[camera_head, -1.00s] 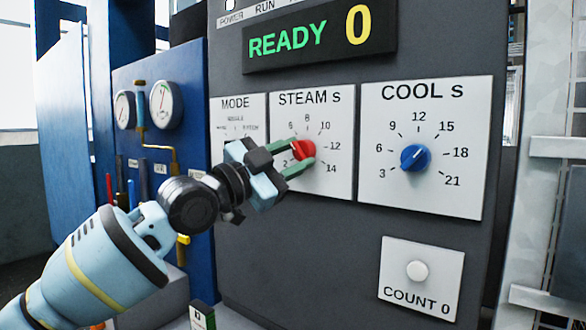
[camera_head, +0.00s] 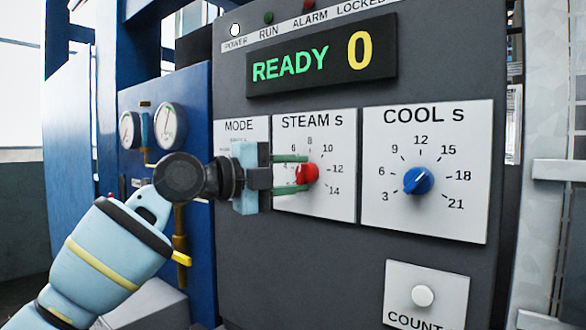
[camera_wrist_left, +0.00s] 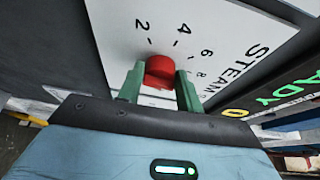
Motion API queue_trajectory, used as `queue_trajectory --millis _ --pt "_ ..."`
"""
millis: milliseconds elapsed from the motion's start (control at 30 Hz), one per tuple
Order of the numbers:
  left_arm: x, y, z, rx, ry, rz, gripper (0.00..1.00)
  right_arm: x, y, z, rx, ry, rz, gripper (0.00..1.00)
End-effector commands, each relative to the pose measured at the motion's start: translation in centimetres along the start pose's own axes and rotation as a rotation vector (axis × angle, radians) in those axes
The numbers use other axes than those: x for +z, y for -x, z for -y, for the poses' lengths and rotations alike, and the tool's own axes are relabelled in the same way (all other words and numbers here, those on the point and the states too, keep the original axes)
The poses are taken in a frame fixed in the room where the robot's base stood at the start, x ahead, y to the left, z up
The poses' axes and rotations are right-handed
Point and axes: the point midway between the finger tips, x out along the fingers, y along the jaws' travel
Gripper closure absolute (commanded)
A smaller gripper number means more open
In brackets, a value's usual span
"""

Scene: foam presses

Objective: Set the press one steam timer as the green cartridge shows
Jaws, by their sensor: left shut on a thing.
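The red steam knob (camera_head: 307,174) sits on the white STEAM s dial plate (camera_head: 318,208), with numbers from 6 to 14 readable in the head view. My left gripper (camera_head: 291,174) has its two green fingers shut on this knob, one above and one below it. In the left wrist view the red knob (camera_wrist_left: 160,71) sits between the fingertips (camera_wrist_left: 159,84), with 2, 4, 6 and 8 beside it. I cannot tell which number the knob points at. No green cartridge shows now. My right gripper is not in view.
The COOL s plate with its blue knob (camera_head: 418,180) is close on the right. The MODE plate (camera_head: 227,132) is partly hidden behind my gripper. The display (camera_head: 322,62) above reads READY 0. A white COUNT button (camera_head: 423,296) is at lower right; gauges (camera_head: 170,125) stand left.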

Motion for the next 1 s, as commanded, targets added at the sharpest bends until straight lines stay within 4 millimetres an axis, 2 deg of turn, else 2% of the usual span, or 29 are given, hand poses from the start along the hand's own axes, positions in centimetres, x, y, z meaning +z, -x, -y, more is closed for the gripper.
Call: queue_trajectory --millis 33,500,1000 --pt "-0.2 0.1 0.7 0.013 -0.044 -0.001 0.87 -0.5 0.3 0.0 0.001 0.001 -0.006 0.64" --pt "-0.2 0.0 0.9 0.152 -0.379 0.001 0.87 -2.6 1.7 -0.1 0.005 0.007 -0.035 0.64" --pt "-0.2 -0.1 0.6 0.2 -0.491 0.0 0.87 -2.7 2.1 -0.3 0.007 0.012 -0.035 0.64"
